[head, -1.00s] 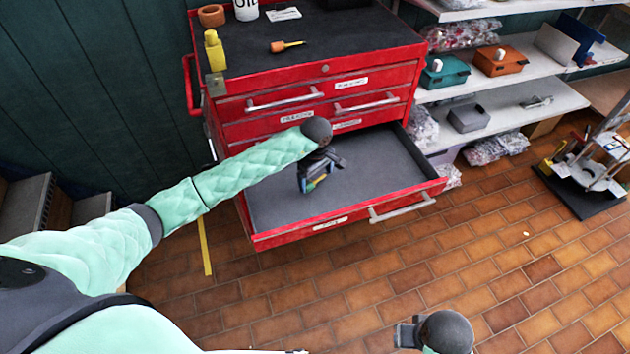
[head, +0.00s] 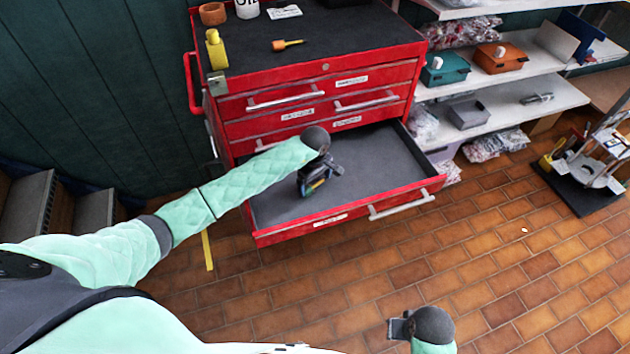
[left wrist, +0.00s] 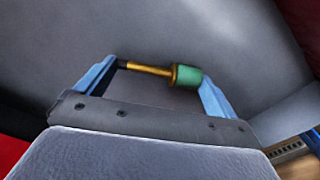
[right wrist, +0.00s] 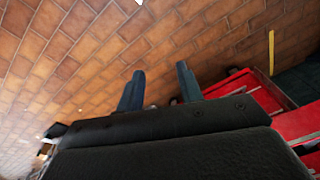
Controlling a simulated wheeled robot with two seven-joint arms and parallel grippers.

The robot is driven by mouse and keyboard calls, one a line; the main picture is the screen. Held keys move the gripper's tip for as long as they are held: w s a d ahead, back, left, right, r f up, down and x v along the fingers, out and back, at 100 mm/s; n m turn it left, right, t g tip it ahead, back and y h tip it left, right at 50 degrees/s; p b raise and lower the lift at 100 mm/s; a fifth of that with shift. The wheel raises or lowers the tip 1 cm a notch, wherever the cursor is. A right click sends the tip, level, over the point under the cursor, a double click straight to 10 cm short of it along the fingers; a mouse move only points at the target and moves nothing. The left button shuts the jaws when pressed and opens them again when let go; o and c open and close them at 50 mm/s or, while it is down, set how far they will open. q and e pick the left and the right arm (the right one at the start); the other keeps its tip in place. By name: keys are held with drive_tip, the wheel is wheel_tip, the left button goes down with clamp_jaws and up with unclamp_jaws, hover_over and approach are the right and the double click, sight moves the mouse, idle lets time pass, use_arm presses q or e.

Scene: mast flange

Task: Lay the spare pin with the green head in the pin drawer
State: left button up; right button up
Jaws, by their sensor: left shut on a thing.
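The spare pin has a green head (left wrist: 187,75) and a brass shank (left wrist: 150,68) with a dark tip. It lies lengthwise between the two blue fingers of my left gripper (left wrist: 152,80), which is shut on it. In the head view my left gripper (head: 314,188) is inside the open bottom drawer (head: 375,165) of the red tool chest, over its grey floor. The pin is too small to make out clearly there; whether it touches the floor I cannot tell. My right gripper (right wrist: 160,88) has its fingers apart and is empty; in the head view it (head: 398,328) is over the tiles.
The tool chest top (head: 340,40) holds a yellow bottle (head: 216,50), an orange-handled tool (head: 287,45) and a brown ring (head: 212,14). White shelves (head: 510,105) with boxes stand right of the chest. The drawer's right half is empty.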

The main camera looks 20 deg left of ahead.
drive_tip(key=shift+r, duration=0.35)
drive_tip(key=shift+r, duration=0.1)
use_arm(q)
drive_tip(key=o, duration=0.7)
drive_tip(key=shift+c, duration=0.2)
